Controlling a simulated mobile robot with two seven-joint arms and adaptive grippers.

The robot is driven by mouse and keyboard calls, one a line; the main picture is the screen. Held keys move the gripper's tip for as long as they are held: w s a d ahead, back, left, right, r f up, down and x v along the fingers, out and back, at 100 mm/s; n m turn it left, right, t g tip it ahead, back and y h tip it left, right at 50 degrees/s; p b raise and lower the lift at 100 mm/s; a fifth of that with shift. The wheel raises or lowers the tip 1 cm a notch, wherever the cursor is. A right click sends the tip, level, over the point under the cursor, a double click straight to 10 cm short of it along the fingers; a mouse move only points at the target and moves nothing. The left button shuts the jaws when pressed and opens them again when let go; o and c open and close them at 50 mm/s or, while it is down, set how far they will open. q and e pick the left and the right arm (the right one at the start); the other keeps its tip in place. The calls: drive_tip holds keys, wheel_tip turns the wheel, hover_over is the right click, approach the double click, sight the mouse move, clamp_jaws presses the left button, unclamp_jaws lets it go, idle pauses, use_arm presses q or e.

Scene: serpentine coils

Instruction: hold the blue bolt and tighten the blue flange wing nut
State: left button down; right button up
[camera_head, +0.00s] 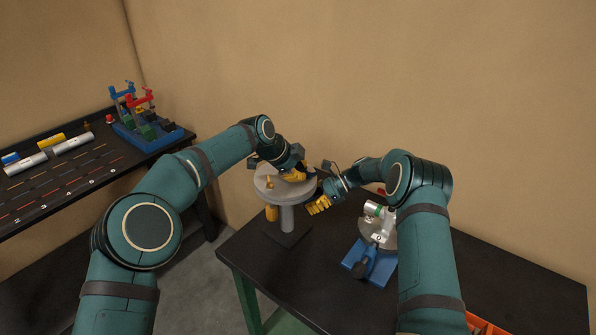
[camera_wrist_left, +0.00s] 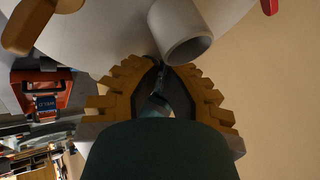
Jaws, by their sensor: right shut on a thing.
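A round grey plate on a post (camera_head: 264,192) stands at the left end of the dark table. My left gripper (camera_head: 295,176) is over the plate's right side. In the left wrist view its yellow stepped fingers (camera_wrist_left: 160,72) arch close together; whether they hold anything is unclear. My right gripper (camera_head: 318,206) is lower, beside the plate's right edge. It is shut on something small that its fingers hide. I cannot make out the blue bolt or the blue flange wing nut in either view.
A yellow fastener (camera_head: 269,183) sits on the plate and a yellow piece (camera_head: 271,213) hangs under it. A blue-based fixture (camera_head: 368,263) stands right of the plate. An orange bin (camera_head: 482,323) is at the front right. A side bench (camera_head: 60,183) holds a blue rack (camera_head: 150,140).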

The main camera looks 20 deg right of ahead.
use_arm(q)
drive_tip(key=shift+d, duration=0.65)
use_arm(e)
drive_tip(key=shift+f, duration=0.1)
use_arm(q)
drive_tip(key=v, duration=1.2)
drive_tip(key=s+d+f+n, duration=0.1)
drive_tip(key=d+f+n, duration=0.7)
drive_tip(key=d, duration=0.2)
drive_tip(key=shift+s+d+f+h, duration=0.25)
drive_tip(key=shift+d+f+h, duration=0.05)
drive_tip(key=shift+f, duration=0.1)
